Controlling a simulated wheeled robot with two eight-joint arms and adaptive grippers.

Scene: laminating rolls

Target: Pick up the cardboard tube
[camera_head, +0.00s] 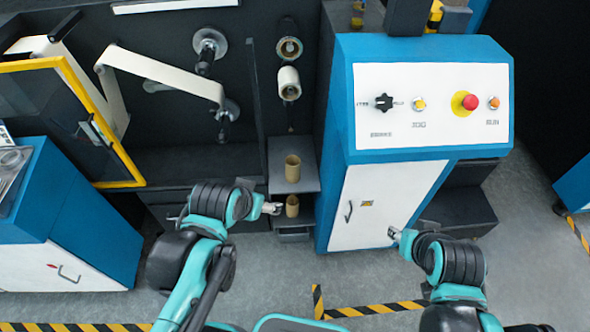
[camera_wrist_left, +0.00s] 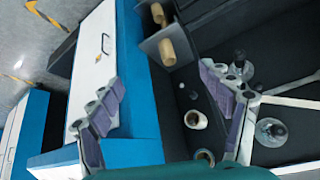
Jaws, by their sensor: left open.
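Two tan cardboard tubes stand upright on small shelves in the head view. The upper tube (camera_head: 293,168) is on the upper shelf (camera_head: 310,180), and the lower tube (camera_head: 292,206) is on the level below. In the left wrist view, the upper tube (camera_wrist_left: 167,52) and lower tube (camera_wrist_left: 158,13) show near the top. My left gripper (camera_head: 276,208) appears just left of the lower tube in the head view. In the left wrist view its fingers (camera_wrist_left: 159,76) are spread wide with nothing between them. My right gripper (camera_head: 393,234) is in front of the white cabinet door, too small to read.
A blue and white control cabinet (camera_head: 345,110) stands right of the shelves. A mounted white roll (camera_head: 289,83) is above them. The dark laminating machine with rollers and a yellow-framed door (camera_head: 70,62) is at left. Open grey floor (camera_head: 270,270) lies in front.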

